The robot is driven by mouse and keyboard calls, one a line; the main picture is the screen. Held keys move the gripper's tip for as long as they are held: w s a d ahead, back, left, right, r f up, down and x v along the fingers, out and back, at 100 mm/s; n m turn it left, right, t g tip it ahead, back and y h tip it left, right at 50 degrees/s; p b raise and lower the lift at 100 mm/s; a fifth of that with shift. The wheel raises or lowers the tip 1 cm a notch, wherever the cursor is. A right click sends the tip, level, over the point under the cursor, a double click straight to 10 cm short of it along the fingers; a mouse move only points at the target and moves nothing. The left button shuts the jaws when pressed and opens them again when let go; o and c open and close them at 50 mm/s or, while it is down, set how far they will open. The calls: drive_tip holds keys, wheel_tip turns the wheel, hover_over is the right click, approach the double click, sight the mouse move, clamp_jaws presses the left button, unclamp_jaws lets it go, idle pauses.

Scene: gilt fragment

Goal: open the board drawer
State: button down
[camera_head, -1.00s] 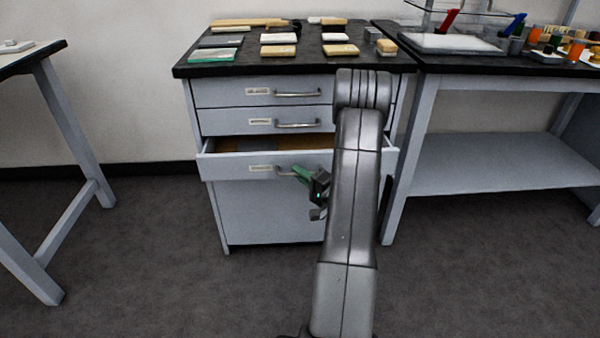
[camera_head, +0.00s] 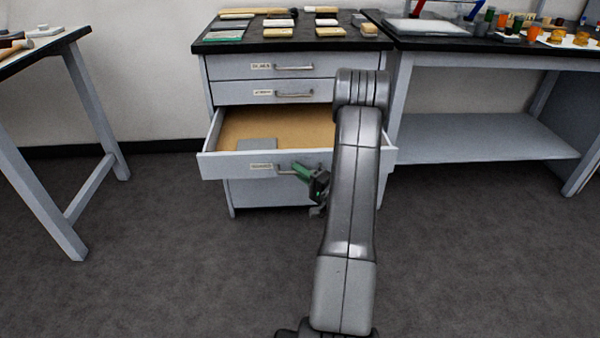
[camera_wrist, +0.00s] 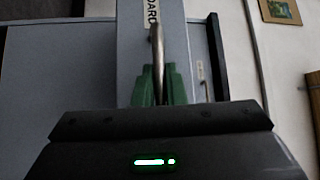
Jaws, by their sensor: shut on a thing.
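The board drawer (camera_head: 236,166) is the lowest of the three drawers in the grey cabinet, and it stands well pulled out. Its label, partly legible as "BOARD", shows in the wrist view (camera_wrist: 151,14). Inside are a tan floor and a flat grey piece (camera_head: 257,144). My gripper (camera_head: 301,172) has green fingers, and they are shut on the drawer's metal handle (camera_head: 284,169). In the wrist view the handle (camera_wrist: 158,45) runs between the two green fingers (camera_wrist: 159,85). My arm hides the right part of the drawer.
The two upper drawers (camera_head: 228,67) are shut. Boards and blocks lie on the cabinet's black top (camera_head: 275,43). A bench with a lower shelf (camera_head: 480,138) stands at right, a table (camera_head: 48,48) at left. The floor (camera_head: 150,230) in front is clear.

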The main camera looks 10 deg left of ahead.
drive_tip(key=c, duration=1.5)
unclamp_jaws()
drive_tip(key=p+v, duration=0.2)
drive_tip(key=v, duration=1.1)
drive_tip(key=shift+s+d+p, duration=0.25)
drive_tip(key=shift+d+p, duration=0.05)
drive_tip(key=shift+p, duration=0.05)
drive_tip(key=shift+w+a, duration=0.1)
drive_tip(key=b+x, duration=0.2)
drive_tip(key=x, duration=1.1)
drive_tip(key=shift+w+a+b, duration=0.2)
drive_tip(key=shift+b, duration=0.15)
drive_tip(key=shift+f, duration=0.1)
